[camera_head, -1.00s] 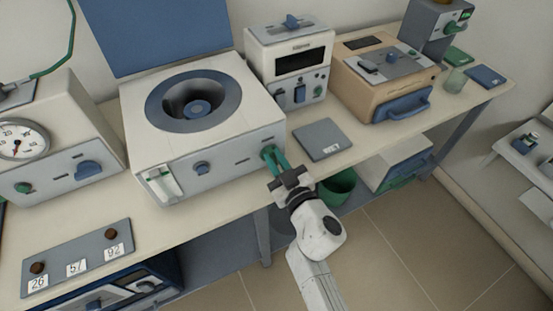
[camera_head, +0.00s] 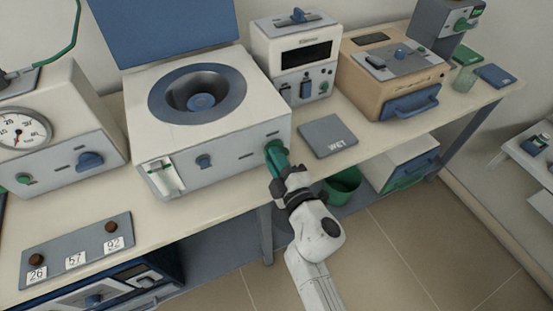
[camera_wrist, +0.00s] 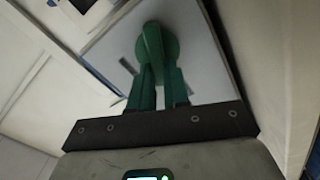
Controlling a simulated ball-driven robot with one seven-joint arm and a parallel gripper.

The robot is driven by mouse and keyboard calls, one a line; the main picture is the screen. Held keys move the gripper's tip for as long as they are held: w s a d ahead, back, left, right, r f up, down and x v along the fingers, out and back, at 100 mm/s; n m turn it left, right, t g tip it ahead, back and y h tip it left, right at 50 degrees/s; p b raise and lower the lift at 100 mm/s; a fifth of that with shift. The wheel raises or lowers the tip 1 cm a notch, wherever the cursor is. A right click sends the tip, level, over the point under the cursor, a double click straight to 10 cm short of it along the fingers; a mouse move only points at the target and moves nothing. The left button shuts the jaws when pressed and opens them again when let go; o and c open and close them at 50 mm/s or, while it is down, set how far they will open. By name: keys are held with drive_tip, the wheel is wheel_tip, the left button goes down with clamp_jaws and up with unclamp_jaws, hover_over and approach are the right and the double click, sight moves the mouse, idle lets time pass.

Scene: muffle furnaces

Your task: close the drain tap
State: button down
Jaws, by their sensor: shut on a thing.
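The white bench machine (camera_head: 225,160) has an open lid and a round blue-rimmed well. A green tap (camera_head: 272,149) sits at the right end of its front face. In the wrist view the tap (camera_wrist: 153,42) is a round green knob with a raised bar across it, the bar running nearly up and down in the picture. My gripper (camera_head: 277,160) is at this tap, its green fingers shut on the bar. In the wrist view my gripper (camera_wrist: 160,75) reaches the knob from below, and its fingertips partly hide the bar.
A grey mat marked WET (camera_head: 328,137) lies right of the machine. A green bucket (camera_head: 343,186) stands below the bench edge. A dial unit (camera_head: 50,130) stands left, a white display unit (camera_head: 295,62) and tan box (camera_head: 390,78) right. Floor in front is clear.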

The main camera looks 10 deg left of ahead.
drive_tip(key=n, duration=0.2)
drive_tip(key=f+n+b, duration=0.1)
drive_tip(key=n, duration=0.1)
drive_tip(key=shift+s+a+n, duration=0.1)
drive_tip(key=shift+n, duration=0.2)
idle(0.5)
drive_tip(key=c, duration=1.1)
unclamp_jaws()
drive_tip(key=shift+r, duration=0.1)
drive_tip(key=p+v, duration=0.2)
drive_tip(key=v, duration=0.8)
drive_tip(key=shift+s+d, duration=0.25)
drive_tip(key=shift+s, duration=0.1)
